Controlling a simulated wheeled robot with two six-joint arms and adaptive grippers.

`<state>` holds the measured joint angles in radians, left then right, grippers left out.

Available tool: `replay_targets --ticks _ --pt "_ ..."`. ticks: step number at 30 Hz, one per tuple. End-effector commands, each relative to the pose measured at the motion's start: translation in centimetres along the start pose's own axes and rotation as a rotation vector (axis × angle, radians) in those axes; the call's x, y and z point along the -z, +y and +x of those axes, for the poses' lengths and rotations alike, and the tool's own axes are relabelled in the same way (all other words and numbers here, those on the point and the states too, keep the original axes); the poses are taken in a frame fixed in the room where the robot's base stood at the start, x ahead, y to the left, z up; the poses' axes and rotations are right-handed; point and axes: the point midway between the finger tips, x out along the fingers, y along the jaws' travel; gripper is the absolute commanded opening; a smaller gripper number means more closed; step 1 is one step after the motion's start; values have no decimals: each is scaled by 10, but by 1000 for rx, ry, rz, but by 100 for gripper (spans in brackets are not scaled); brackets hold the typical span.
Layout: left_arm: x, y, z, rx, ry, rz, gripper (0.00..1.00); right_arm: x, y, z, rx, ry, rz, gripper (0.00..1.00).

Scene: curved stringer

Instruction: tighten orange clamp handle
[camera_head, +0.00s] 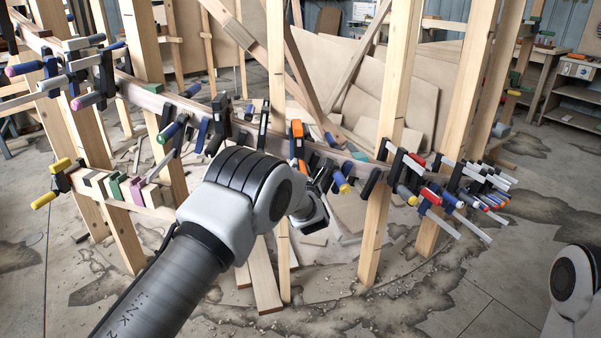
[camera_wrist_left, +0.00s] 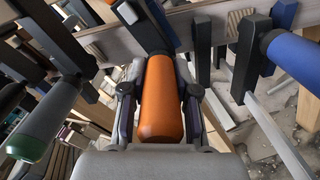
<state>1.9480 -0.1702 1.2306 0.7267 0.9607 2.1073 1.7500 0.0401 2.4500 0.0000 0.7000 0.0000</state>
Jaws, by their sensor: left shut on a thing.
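The orange clamp handle (camera_wrist_left: 162,108) fills the middle of the left wrist view, lying lengthwise between the two fingers of my left gripper (camera_wrist_left: 159,98). The gripper is shut on it, with a finger against each side. The clamp's dark bar runs up from the handle to the wooden stringer (camera_wrist_left: 215,20). In the head view my left gripper (camera_head: 314,190) is at the stringer, partly hidden by my wrist. An orange clamp part (camera_head: 297,130) shows just above it; the gripped handle itself is hard to make out there. My right gripper is out of view.
More clamps crowd the stringer, including a red-handled one (camera_head: 430,196). Wooden posts (camera_head: 388,140) stand around it. The floor in front is mostly open.

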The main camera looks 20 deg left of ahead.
Motion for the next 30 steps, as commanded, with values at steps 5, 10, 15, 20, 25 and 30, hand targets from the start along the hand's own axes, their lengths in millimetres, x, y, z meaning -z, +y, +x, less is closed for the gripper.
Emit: replay_targets --ticks 5,10,15,20,25,30 --pt "1 0 0 0 0 165 0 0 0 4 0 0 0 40" --pt "0 1 0 0 0 327 0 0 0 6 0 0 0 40" --pt "0 2 0 0 1 489 0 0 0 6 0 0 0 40" --pt "0 2 0 0 1 641 0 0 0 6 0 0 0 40" --pt "-1 3 0 0 1 803 0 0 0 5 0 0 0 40" --pt "-2 3 0 0 0 964 0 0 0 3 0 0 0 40"
